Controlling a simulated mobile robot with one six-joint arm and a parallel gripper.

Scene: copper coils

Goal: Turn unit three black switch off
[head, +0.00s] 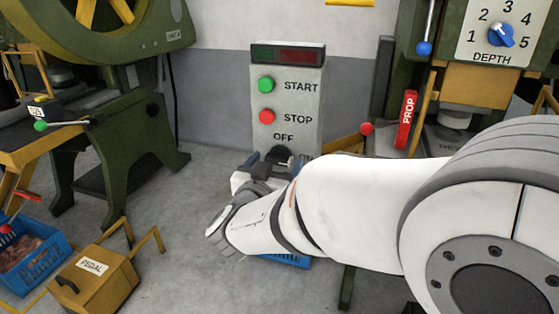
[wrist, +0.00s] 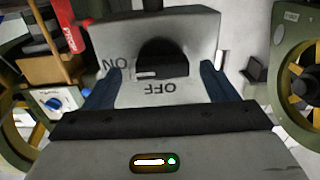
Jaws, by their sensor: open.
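The black switch (wrist: 162,57) is on a grey control post (head: 292,100), below the green start and red stop buttons. In the wrist view the post is upside down, with ON left of the switch and OFF below it in the picture. A pale mark on the switch lies on its ON side. In the head view the switch (head: 279,154) is partly hidden by my gripper (head: 268,164), and OFF is printed above it. My gripper (wrist: 161,72) is open, with one blue finger either side of the switch. I cannot tell whether they touch it.
A green machine (head: 110,75) stands left, and another with a depth dial (head: 501,35) stands right. A red PROP bar (head: 406,119) and a red-knobbed lever (head: 367,128) are right of the post. A pedal box (head: 97,280) and blue crate (head: 35,255) are on the floor.

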